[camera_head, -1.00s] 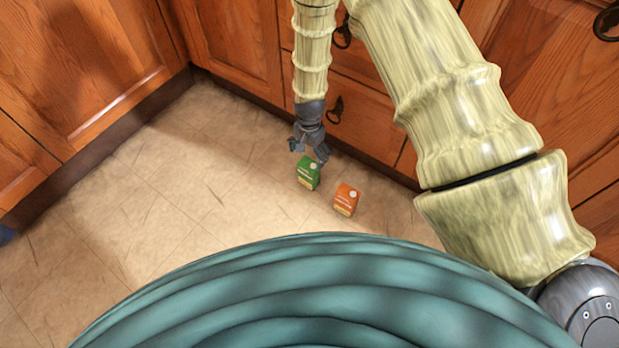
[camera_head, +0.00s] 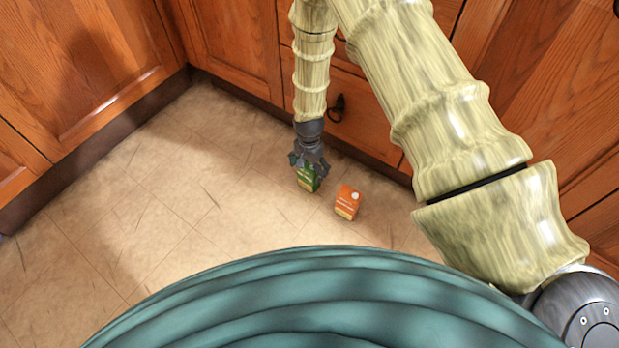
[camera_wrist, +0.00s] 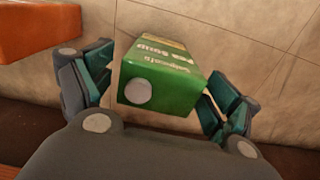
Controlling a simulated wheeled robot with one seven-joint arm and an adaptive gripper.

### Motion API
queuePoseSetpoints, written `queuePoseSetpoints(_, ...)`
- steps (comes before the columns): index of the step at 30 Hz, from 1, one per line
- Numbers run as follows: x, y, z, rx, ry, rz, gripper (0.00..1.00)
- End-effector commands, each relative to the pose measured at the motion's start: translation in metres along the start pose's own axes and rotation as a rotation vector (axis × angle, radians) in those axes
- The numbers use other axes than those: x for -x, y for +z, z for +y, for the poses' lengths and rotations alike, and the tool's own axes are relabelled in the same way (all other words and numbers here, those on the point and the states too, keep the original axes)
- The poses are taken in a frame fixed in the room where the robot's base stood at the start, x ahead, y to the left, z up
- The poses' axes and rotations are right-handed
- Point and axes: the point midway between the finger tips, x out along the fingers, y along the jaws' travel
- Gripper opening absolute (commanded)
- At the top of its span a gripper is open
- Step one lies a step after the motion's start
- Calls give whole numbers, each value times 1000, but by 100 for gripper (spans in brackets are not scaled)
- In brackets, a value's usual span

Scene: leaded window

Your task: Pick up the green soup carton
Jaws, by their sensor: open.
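The green soup carton (camera_head: 307,183) stands on the floor, its upper part partly hidden by my gripper (camera_head: 309,163) in the head view. In the wrist view the green carton (camera_wrist: 163,82) shows its green top with a round pale cap and a lettered side. My gripper (camera_wrist: 158,92) is open, with one finger on each side of the carton. The right finger is very close to the carton; I cannot tell whether it touches. The left finger has a small gap to it.
An orange carton (camera_head: 348,202) stands on the floor just right of the green one; its edge shows at the upper left of the wrist view (camera_wrist: 38,30). Wooden cabinets (camera_head: 235,45) close off the back and left. The tiled floor (camera_head: 170,200) to the left is clear.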

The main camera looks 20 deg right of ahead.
Motion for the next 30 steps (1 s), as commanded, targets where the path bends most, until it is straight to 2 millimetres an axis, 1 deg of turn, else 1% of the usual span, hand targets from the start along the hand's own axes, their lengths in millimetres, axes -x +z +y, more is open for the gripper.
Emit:
queuePoseSetpoints(1,-12,0,0,0,0,-1,89)
queuePoseSetpoints(4,-21,0,0,0,0,0,89)
queuePoseSetpoints(7,-24,0,-1,0,-1,0,89)
queuePoseSetpoints(13,-23,0,-1,0,-1,0,89)
queuePoseSetpoints(14,-23,0,-1,0,-1,0,87)
queuePoseSetpoints(15,-23,0,-1,0,-1,0,80)
queuePoseSetpoints(17,-23,0,-1,0,-1,0,69)
queuePoseSetpoints(18,-23,0,0,0,-1,0,62)
queuePoseSetpoints(22,-23,0,0,0,-1,0,38)
queuePoseSetpoints(23,-23,0,0,0,-1,0,36)
queuePoseSetpoints(30,-23,0,-1,0,-1,0,36)
